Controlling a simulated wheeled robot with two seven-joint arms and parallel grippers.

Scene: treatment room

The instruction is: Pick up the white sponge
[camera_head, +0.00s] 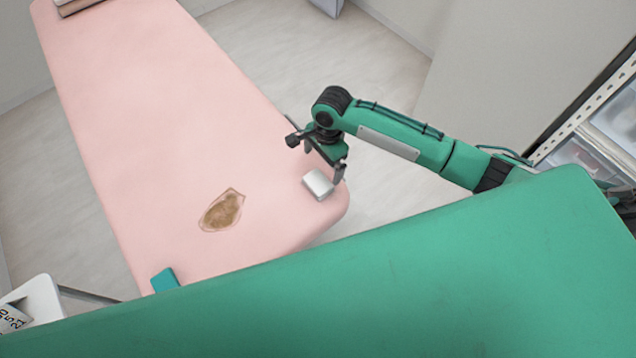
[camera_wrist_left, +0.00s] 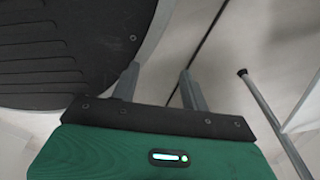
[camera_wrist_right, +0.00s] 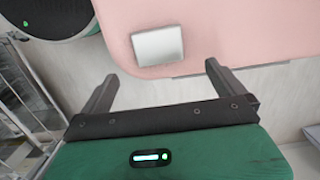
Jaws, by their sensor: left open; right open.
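The white sponge (camera_head: 318,184) lies near the right front corner of the pink treatment bed. In the right wrist view the sponge (camera_wrist_right: 158,46) lies on the bed ahead of the fingertips, between their lines. My right gripper (camera_head: 330,168) is open and empty, just beside and above the sponge in the head view. Its two fingers (camera_wrist_right: 158,80) are spread wide in the right wrist view. My left gripper (camera_wrist_left: 158,78) is open and empty in the left wrist view, away from the bed. It does not show in the head view.
A white cart (camera_head: 38,298) stands at lower left. Shelving with clear bins (camera_head: 580,152) stands at right. Most of the bed top is clear.

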